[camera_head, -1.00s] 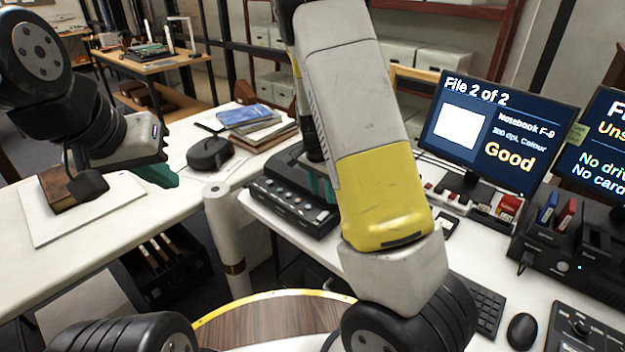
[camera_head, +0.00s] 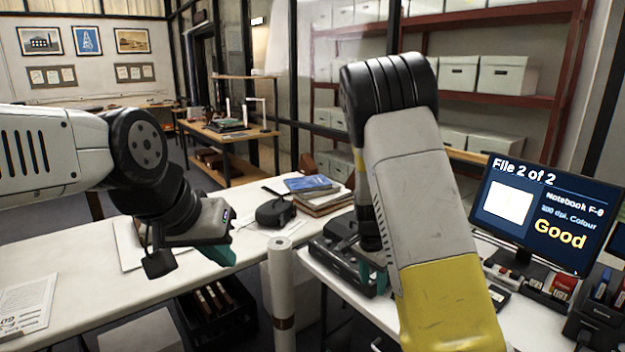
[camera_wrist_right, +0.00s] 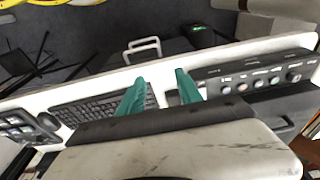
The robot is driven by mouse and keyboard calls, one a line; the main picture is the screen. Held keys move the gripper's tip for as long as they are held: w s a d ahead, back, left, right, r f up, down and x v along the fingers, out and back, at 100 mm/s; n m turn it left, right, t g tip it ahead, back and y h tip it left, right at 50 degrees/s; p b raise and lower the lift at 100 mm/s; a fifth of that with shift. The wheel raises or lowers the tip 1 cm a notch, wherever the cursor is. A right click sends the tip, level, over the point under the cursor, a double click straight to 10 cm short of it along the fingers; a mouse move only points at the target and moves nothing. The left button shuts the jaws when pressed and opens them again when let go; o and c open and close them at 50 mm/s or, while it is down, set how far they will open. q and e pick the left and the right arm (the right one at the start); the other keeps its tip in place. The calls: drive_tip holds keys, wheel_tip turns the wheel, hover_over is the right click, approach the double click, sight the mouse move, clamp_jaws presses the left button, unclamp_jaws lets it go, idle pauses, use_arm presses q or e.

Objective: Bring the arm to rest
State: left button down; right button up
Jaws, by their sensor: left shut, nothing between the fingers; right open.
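My left gripper (camera_head: 222,256) has teal fingers and is shut and empty. It hangs over the front part of the long white table, its arm coming in from the left. My right arm (camera_head: 425,190) comes down through the middle of the head view and hides part of the workstation. A bit of my right gripper's teal fingers (camera_head: 372,278) shows by the black knobbed device. In the right wrist view my right gripper (camera_wrist_right: 160,76) is open, its two teal fingers apart with nothing between them, near the keyboard (camera_wrist_right: 100,106) and the knobbed panel (camera_wrist_right: 255,80).
A black rounded device (camera_head: 275,212) and a stack of books with a blue one on top (camera_head: 312,185) stand on the white table (camera_head: 80,285). A white roll (camera_head: 282,290) stands upright at its front. The monitor (camera_head: 535,215) reads "Good". Box shelves (camera_head: 500,75) stand behind.

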drive_tip(key=s+a+r+n+t+y, duration=0.1)
drive_tip(key=s+r+n+y, duration=0.15)
drive_tip(key=s+r, duration=0.45)
drive_tip(key=s+a+r+n+t+y, duration=0.1)
drive_tip(key=s+a+r+n+y, duration=0.2)
drive_tip(key=r, duration=0.7)
drive_tip(key=s+d+r+n+t+h, duration=0.1)
drive_tip(key=s+r+n, duration=0.1)
drive_tip(key=s+r, duration=0.2)
drive_tip(key=s+r+n+t+h, duration=0.1)
drive_tip(key=s+r+n+t, duration=0.1)
drive_tip(key=s, duration=0.8)
wheel_tip(320, 180, up, 3)
drive_tip(key=shift+s+d+f+n, duration=0.2)
drive_tip(key=shift+d+n, duration=0.2)
drive_tip(key=shift+n, duration=0.35)
drive_tip(key=shift+c, duration=0.4)
drive_tip(key=shift+c, duration=0.2)
